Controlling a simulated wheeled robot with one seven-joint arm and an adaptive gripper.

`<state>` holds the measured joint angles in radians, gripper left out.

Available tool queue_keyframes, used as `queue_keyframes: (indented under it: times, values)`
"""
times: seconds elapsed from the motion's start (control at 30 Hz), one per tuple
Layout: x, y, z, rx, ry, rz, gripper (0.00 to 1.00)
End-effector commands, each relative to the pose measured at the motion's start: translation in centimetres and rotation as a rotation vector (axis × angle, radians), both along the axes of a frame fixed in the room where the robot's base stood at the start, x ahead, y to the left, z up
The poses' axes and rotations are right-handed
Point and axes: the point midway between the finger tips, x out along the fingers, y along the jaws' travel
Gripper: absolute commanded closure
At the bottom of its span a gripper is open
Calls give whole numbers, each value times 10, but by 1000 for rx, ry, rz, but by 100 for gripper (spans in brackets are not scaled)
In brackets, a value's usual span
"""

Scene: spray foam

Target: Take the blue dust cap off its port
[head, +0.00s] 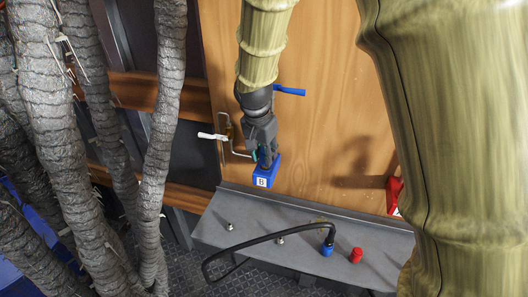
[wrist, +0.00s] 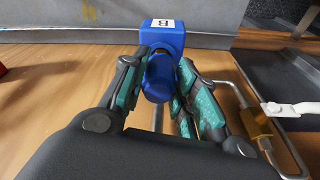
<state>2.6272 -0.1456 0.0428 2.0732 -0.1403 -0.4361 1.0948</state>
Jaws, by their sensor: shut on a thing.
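My gripper (wrist: 158,88) has its teal-padded fingers shut on a rounded blue dust cap (wrist: 157,84). Right behind the cap in the wrist view is a blue block marked B (wrist: 163,39). In the head view the blue block (head: 266,176) shows just below my gripper (head: 265,158), on the wooden panel side above the grey ledge. The fingers hide most of the cap there. The port itself is hidden behind the cap, and I cannot tell whether the cap still sits on it.
A valve with a white handle (head: 212,136) and bent pipe is close left of my gripper. A blue lever (head: 289,91) is above it. A red block (head: 395,195) is at right. The grey ledge (head: 205,230) carries metal fittings, a black hose (head: 236,246), and a red cap (head: 356,255).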

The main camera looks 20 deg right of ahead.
Motion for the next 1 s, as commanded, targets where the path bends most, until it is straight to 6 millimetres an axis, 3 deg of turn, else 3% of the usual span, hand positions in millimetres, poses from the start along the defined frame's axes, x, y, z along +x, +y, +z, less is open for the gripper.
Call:
queue_keyframes:
  times: [0.63, 0.67, 0.8, 1.0]
  values:
    - [0, 0, -8, 0, 0, 0, 100]
    - [0, 0, -8, 0, 0, 0, 69]
    - [0, 0, -8, 0, 0, 0, 46]
    - [0, 0, -8, 0, 0, 0, 46]
